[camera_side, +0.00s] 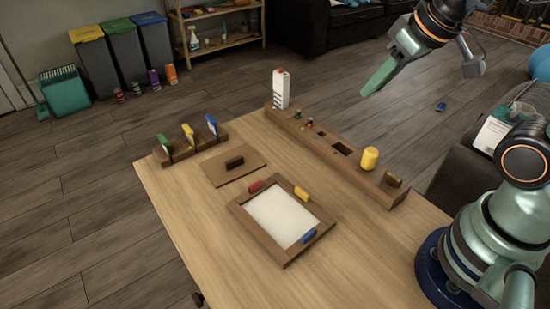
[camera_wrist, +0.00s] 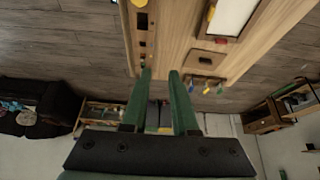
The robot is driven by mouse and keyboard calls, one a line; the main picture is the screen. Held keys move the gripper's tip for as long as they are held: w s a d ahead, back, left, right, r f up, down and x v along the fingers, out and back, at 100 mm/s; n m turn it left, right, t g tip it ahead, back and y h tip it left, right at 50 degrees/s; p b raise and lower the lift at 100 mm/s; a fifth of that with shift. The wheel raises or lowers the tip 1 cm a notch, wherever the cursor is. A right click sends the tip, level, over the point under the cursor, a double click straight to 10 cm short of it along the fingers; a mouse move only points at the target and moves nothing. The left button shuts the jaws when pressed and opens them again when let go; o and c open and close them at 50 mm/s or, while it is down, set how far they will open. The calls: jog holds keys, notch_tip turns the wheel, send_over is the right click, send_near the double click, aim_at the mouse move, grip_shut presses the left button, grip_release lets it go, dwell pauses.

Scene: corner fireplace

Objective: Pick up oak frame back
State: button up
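The oak frame back (camera_side: 218,174) is a flat brown panel with a dark block handle (camera_side: 234,163) on top. It lies flat on the table behind and left of the wooden frame (camera_side: 283,258). In the wrist view the panel (camera_wrist: 194,57) shows right of my fingers. The frame holds a white sheet, with red (camera_side: 256,186), yellow (camera_side: 301,193) and blue (camera_side: 308,236) pieces at its edges. My gripper (camera_side: 366,92) hangs high, beyond the long wooden rack and well away from the panel. In the wrist view its two green fingers (camera_wrist: 159,73) are apart with nothing between them.
The long wooden rack (camera_side: 355,172) carries a white bottle (camera_side: 281,88) and a yellow cylinder (camera_side: 369,158) along the table's far right side. A small rack (camera_side: 181,151) with green, yellow and blue items stands at the back left. The front left tabletop (camera_side: 205,235) is clear.

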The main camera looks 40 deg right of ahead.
jog(key=w+a+n+g, duration=0.1)
jog(key=w+a+n, duration=0.2)
jog(key=w+n, duration=0.25)
jog(key=n+g, duration=0.3)
jog(key=n, duration=0.9)
send_over(234, 160)
jog(key=s, duration=0.2)
notch_tip(234, 160, down, 12)
jog(key=shift+m+y, duration=0.25)
jog(key=shift+y, duration=0.05)
jog(key=f, duration=0.4)
jog(key=w+f, duration=0.1)
jog(key=f, duration=0.3)
jog(key=w+f, duration=0.1)
jog(key=f, duration=0.3)
jog(key=shift+d+f, duration=0.1)
grip_shut()
